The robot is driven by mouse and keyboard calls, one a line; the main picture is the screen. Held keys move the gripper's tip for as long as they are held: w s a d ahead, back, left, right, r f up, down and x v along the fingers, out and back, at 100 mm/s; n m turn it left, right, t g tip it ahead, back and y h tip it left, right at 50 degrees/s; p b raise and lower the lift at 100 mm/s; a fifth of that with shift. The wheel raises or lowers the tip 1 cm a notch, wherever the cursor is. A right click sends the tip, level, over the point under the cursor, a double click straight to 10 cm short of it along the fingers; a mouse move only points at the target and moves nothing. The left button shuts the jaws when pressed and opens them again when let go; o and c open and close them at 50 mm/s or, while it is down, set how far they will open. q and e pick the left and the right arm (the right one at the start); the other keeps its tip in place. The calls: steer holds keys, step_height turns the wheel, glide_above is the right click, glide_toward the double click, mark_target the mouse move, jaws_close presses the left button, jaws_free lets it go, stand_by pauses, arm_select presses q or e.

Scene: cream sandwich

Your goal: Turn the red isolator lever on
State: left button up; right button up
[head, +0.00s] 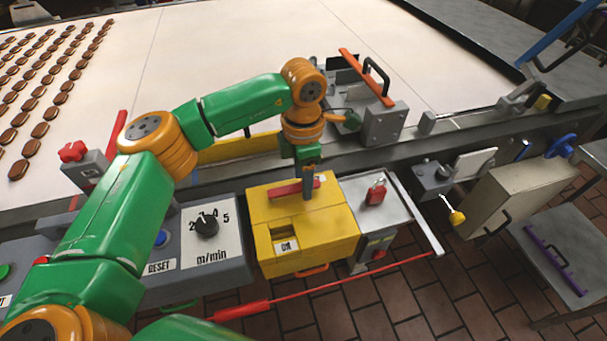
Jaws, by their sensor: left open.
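The red isolator lever (284,190) lies roughly crosswise on top of a yellow box (335,222). A label (286,246) on the box's front appears to read ON. My left gripper (308,190) points down at the lever near its right part. Its jaws are open, and they hide a bit of the lever. I cannot tell whether the fingers touch it. My right gripper is not in view.
Left of the box is a grey panel with a black speed dial (206,225) and a blue button (160,238). A red padlock-like part (376,192) sits on the grey box to the right. A conveyor (200,60) with rows of brown biscuits lies behind.

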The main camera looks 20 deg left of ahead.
arm_select(q)
jaws_close()
steer(key=shift+r, duration=0.1)
stand_by(1.2)
